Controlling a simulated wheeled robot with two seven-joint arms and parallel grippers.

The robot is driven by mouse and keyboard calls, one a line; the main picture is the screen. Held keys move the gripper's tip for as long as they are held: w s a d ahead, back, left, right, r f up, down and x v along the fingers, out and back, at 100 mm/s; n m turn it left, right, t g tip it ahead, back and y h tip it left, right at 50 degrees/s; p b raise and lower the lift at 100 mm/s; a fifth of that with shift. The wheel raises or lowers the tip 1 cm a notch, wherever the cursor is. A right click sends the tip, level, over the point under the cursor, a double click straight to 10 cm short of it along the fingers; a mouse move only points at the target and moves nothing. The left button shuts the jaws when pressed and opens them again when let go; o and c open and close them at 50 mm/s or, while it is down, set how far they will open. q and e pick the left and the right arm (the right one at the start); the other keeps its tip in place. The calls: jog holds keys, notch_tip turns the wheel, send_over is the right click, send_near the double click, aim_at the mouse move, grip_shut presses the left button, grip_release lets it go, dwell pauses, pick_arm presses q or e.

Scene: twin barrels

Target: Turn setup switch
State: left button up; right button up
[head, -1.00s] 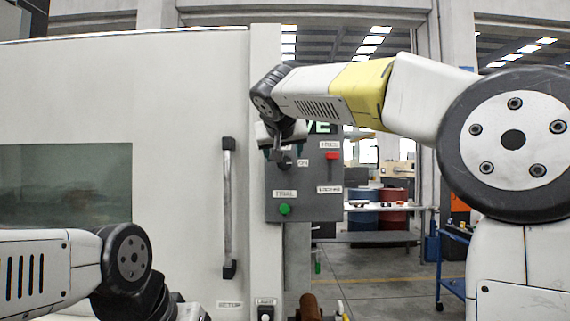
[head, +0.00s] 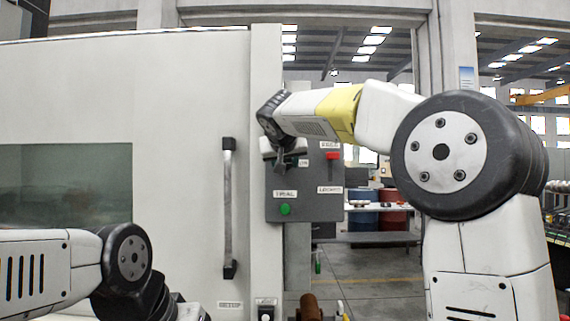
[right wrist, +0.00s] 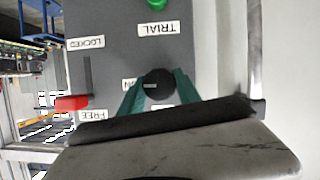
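A grey control panel (head: 325,207) is on the machine's right edge and carries a round black switch knob (right wrist: 158,84). The knob's label reads something like "ON" and is partly cut off. In the right wrist view my right gripper's green fingertips (right wrist: 160,76) straddle the knob, one on each side, and look open; whether they touch it is hard to tell. In the head view my right gripper (head: 285,155) is in front of the panel's upper left and hides the knob. A SETUP label (head: 230,305) is low on the machine. My left gripper is not in view.
A red slider (head: 332,155) is near the FREE label, above LOCKED. A green TRIAL button (head: 285,209) is lower on the panel. A vertical door handle (head: 229,207) stands left of the panel. A brown cylinder (head: 309,307) is below.

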grip_shut()
jog(key=shift+a, duration=0.1)
jog(key=n+h, duration=0.2)
jog(key=n, duration=0.1)
jog(key=n+t+h, duration=0.1)
jog(key=n+h, duration=0.1)
jog(key=n, duration=0.1)
jog(key=shift+a+f, duration=0.1)
jog(key=n+h, duration=0.1)
jog(key=n, duration=0.2)
jog(key=shift+n+t+h, duration=0.3)
jog(key=shift+n+t, duration=0.1)
jog(key=shift+f+n+t+h, duration=0.15)
jog(key=shift+n+t, duration=0.25)
jog(key=shift+n, duration=0.6)
jog(key=shift+n+t+h, duration=0.25)
jog(key=shift+n+t, duration=0.15)
jog(key=shift+n, duration=0.6)
jog(key=o, duration=1)
grip_release()
